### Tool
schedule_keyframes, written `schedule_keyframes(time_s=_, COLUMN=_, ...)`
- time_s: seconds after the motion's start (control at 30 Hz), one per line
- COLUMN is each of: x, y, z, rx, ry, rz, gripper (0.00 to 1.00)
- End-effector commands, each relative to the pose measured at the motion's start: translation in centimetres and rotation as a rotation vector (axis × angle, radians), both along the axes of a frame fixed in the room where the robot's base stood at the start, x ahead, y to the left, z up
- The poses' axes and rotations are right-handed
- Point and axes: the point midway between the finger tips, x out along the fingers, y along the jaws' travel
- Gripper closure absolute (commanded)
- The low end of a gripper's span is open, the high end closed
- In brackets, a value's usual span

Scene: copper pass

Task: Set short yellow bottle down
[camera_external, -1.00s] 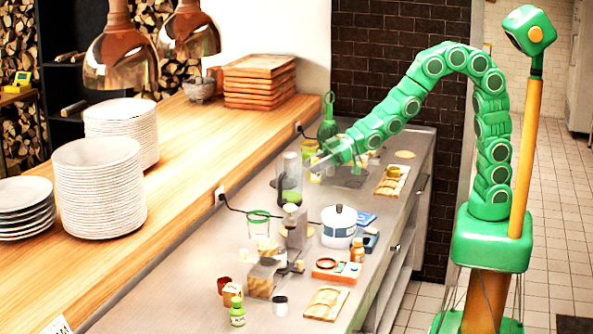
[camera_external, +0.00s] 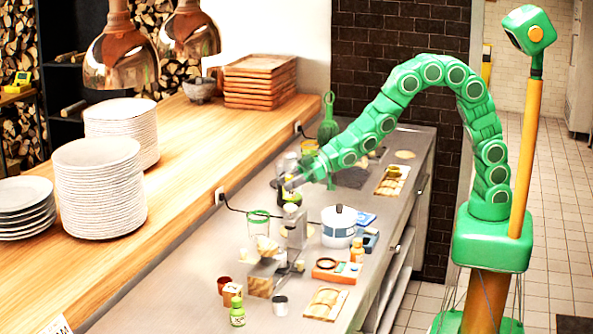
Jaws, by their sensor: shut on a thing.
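My gripper (camera_external: 291,186) reaches out at the end of my green arm, over the middle of the steel counter (camera_external: 190,285). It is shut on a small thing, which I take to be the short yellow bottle. The bottle is too small and too covered by the fingers and the clutter to make out clearly. The gripper is beside a dark upright appliance with a clear top, at its right. I cannot tell how far above the counter the held thing is.
A white and blue pot (camera_external: 339,228), an orange bottle (camera_external: 357,251), an orange tray (camera_external: 325,276) and a clear green-rimmed jar (camera_external: 259,228) stand nearby. A small green bottle (camera_external: 237,313) stands in front. Wooden boards (camera_external: 325,304) lie at the right edge. Bare steel shows at the front left.

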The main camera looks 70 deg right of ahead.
Motion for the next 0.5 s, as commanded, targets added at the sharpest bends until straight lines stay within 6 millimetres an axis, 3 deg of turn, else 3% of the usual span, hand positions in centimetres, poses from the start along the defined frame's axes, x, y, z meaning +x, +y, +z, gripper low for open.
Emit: schedule_keyframes(time_s=0.5, x=3.8, y=2.1, z=-4.7, rx=-0.001, ry=0.002, rz=0.001, gripper=0.91)
